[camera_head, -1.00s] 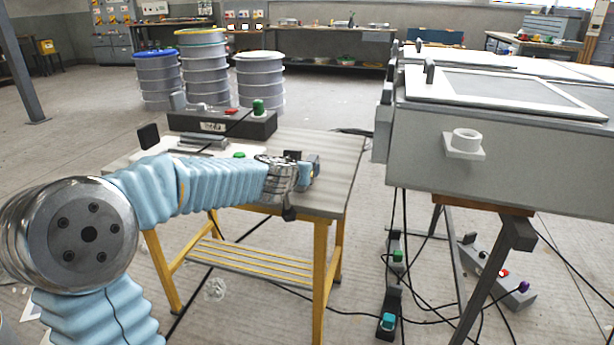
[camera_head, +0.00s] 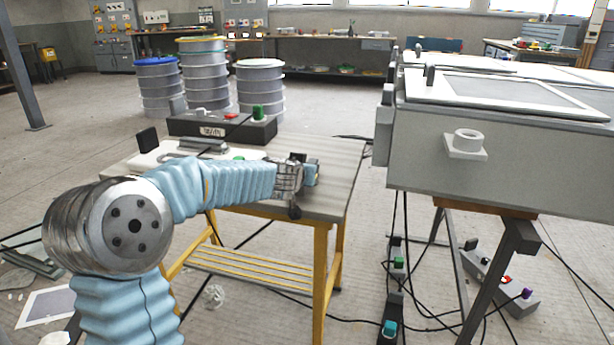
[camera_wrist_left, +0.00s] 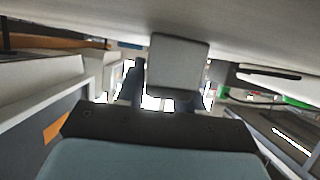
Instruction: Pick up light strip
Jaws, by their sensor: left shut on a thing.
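My left gripper (camera_head: 300,180) is low over the right part of the yellow-legged table (camera_head: 342,150), at the end of my blue-sleeved arm. In the left wrist view its two dark fingers (camera_wrist_left: 172,90) stand on either side of a grey square-faced block (camera_wrist_left: 180,62), and the gripper is shut on it. The rest of the block is hidden, and I cannot tell whether it is the light strip. In the head view, the wrist covers most of what is held. My right gripper is not in view.
A dark box (camera_head: 190,126) with red and green knobs stands at the table's back. A white flat piece (camera_head: 148,160) lies in front of it. A large grey mould box (camera_head: 420,150) on legs stands at right, with cables and switch boxes beneath. Drums (camera_head: 205,90) stand behind.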

